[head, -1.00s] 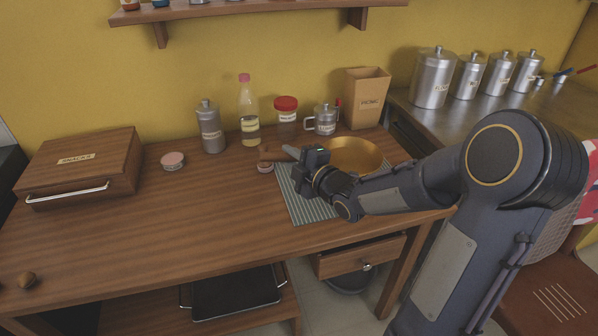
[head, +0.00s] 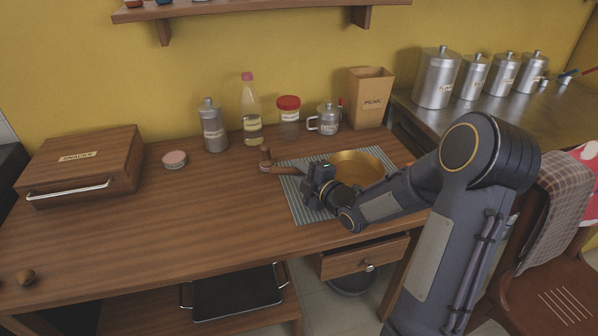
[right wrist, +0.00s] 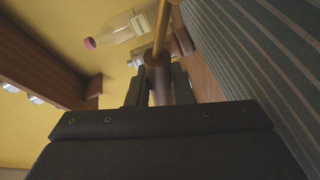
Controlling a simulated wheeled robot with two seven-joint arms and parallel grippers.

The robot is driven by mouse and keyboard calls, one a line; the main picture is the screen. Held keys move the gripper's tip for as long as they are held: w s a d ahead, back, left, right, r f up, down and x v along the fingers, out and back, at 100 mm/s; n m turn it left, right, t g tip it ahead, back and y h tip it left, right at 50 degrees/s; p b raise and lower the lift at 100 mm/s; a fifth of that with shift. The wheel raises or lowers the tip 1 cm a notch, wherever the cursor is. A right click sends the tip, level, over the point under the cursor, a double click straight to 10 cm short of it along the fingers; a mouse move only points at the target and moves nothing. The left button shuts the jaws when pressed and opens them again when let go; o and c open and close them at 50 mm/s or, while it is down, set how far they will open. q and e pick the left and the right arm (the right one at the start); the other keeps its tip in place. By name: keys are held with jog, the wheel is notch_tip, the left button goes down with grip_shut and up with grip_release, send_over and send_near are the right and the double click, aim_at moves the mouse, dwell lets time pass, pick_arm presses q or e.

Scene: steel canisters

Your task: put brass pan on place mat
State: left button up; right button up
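The brass pan (head: 362,166) is a shallow golden dish with a brown handle (head: 284,168) pointing left. It is over the striped grey-green place mat (head: 303,207); whether its base touches the mat is hard to tell. My right gripper (head: 319,178) is at the handle, left of the bowl. In the right wrist view, its fingers (right wrist: 160,88) stand on either side of a brown piece that looks like the handle (right wrist: 157,65), and seem closed on it. My arm hides part of the pan and mat. My left gripper is not in view.
A steel canister (head: 213,128), a tin (head: 174,159) and a wooden case (head: 82,165) are further left. The table's front left is mostly clear.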

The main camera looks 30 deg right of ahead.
jog(key=o, duration=0.4)
jog(key=shift+o, duration=0.2)
